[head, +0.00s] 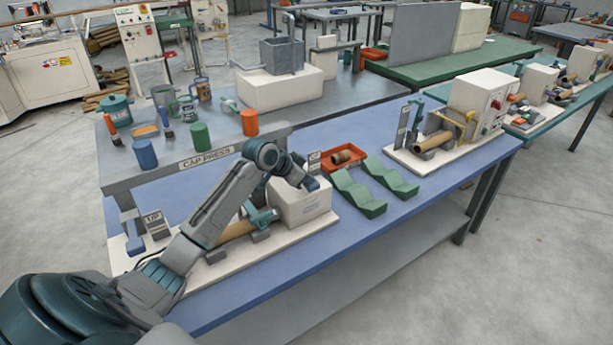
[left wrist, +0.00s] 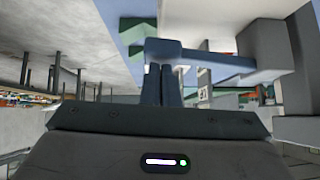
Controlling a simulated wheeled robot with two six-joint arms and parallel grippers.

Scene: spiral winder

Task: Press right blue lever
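The right blue lever (left wrist: 218,60) shows in the left wrist view as a blue bar with a wider end block, beside a white box. In the head view its blue end (head: 311,184) shows at the far right of the white machine box (head: 302,207), partly hidden by my wrist. My left gripper (left wrist: 161,72) has its two fingers close together, with nothing seen between them. Their tips are right at the lever's end block; I cannot tell whether they touch it. My right gripper is out of view.
Green stepped blocks (head: 358,194) and a red tray (head: 344,158) stand to the right on the blue table (head: 290,268). A second winder (head: 480,98) is farther right. The CAP PRESS bench (head: 150,178) with cups stands behind. The front table edge is clear.

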